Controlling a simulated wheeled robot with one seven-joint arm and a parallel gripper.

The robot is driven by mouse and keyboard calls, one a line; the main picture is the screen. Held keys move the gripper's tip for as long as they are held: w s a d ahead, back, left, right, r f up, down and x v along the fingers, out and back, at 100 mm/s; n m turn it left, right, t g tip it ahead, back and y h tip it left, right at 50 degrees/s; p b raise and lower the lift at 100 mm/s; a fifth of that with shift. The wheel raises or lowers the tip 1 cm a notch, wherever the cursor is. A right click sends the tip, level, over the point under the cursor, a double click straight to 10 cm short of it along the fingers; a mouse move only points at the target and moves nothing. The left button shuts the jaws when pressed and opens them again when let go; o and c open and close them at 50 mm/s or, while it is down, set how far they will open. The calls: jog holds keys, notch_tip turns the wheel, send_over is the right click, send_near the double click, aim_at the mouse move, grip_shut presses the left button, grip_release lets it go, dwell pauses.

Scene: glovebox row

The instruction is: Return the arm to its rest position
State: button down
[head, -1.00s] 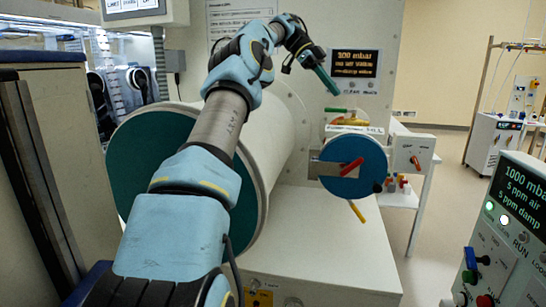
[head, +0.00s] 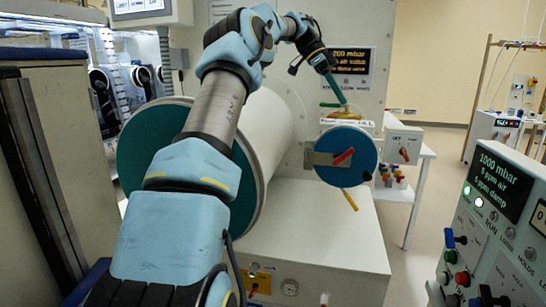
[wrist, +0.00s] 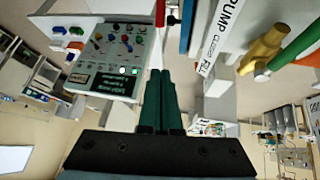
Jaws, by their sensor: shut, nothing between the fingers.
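My gripper (head: 343,100) is at the end of my arm, which reaches up and over the large white cylinder in the head view. Its teal fingers point down and to the right, just above a valve with a yellow body (head: 341,114) and a green handle (head: 331,105). Whether the tips touch the valve cannot be told from the head view. In the wrist view the fingers (wrist: 160,75) lie together with nothing between them. The yellow part (wrist: 262,50) and green handle (wrist: 298,48) show to their right, apart from them.
The white cylinder (head: 265,135) with a teal end lies under my arm. A blue round door (head: 335,170) with a red handle (head: 344,156) is right of it. A dark display (head: 352,61) reads 200 mbar. A control console (head: 480,240) stands at the right front. Open floor lies behind it.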

jog(key=s+a+f+n+t+y, duration=0.2)
jog(key=s+a+f+n, duration=0.15)
jog(key=f+n, duration=0.2)
jog(key=s+a+f+n+t+y, duration=0.1)
jog(key=s+a+f+n+t, duration=0.15)
jog(key=a+f+n, duration=0.35)
jog(key=s+a+f+n+t+y, duration=0.1)
jog(key=s+a+f+n, duration=0.45)
jog(key=s+a, duration=0.35)
jog(key=s+a+f+n+t+y, duration=0.15)
jog(key=s+a+f+n, duration=0.25)
jog(key=s+a+f, duration=0.45)
jog(key=shift+g, duration=0.7)
jog(key=shift+s+d+f+b, duration=0.25)
jog(key=shift+s+f+b, duration=0.35)
jog(key=shift+b, duration=0.25)
jog(key=shift+s+d+f+b, duration=0.2)
jog(key=shift+s+f+b, duration=0.35)
jog(key=shift+b, duration=0.3)
jog(key=shift+s+d+f+b, duration=0.25)
jog(key=shift+s+f+b, duration=0.35)
jog(key=shift+b, duration=0.25)
jog(key=shift+w, duration=0.1)
dwell(1.8)
